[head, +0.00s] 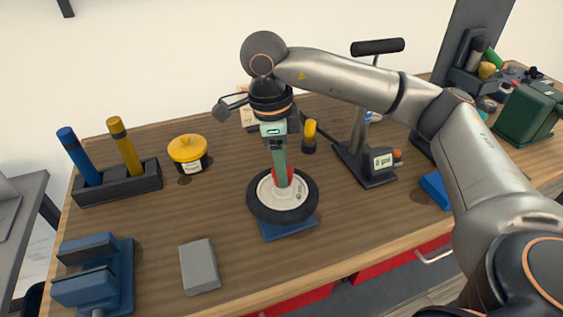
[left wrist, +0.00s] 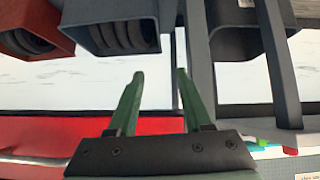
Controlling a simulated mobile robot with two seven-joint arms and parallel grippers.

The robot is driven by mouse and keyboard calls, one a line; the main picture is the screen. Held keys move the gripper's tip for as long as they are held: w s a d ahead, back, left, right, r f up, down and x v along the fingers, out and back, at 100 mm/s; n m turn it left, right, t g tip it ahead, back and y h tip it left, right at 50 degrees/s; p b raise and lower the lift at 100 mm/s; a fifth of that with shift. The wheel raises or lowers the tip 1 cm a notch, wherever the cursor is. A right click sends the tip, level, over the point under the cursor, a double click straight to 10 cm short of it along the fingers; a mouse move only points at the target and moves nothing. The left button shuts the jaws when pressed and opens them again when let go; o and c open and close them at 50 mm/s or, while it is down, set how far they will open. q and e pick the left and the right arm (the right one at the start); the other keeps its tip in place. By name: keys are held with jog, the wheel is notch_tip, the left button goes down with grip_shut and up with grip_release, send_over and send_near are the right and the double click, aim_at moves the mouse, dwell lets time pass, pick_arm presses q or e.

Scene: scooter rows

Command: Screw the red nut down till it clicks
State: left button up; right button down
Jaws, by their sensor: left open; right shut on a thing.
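The red nut (head: 274,177) sits at the centre of a small wheel (head: 257,205) with a black tyre and pale hub, on a blue base (head: 289,229) on the workbench. My right gripper (head: 282,184) points straight down over the hub and is shut on the red nut; its green fingers hide much of the nut. The thread under the nut is hidden. My left gripper (left wrist: 155,75) shows only in the left wrist view, with green fingers apart and nothing between them. It is away from the wheel.
On the bench (head: 225,225) stand a dark holder (head: 130,184) with a blue and a yellow tool, a yellow-lidded jar (head: 188,154), a blue vise (head: 95,275), a grey block (head: 199,266) and a black stand with a display (head: 383,161). Tyre-filled bins (left wrist: 120,35) face my left gripper.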

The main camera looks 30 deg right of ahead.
jog(key=shift+s+m, duration=0.1)
jog(key=shift+m, duration=0.7)
jog(key=c, duration=0.8)
grip_release()
jog(key=shift+m, duration=0.4)
jog(key=o, duration=0.4)
jog(key=shift+s, duration=0.1)
jog(key=shift+c, duration=0.2)
jog(key=shift+o, duration=1.1)
jog(key=shift+r, duration=0.15)
jog(key=shift+r, duration=0.35)
notch_tip(320, 180, up, 12)
jog(key=w+a+p, duration=0.1)
jog(key=p, duration=0.2)
jog(key=shift+f, duration=0.25)
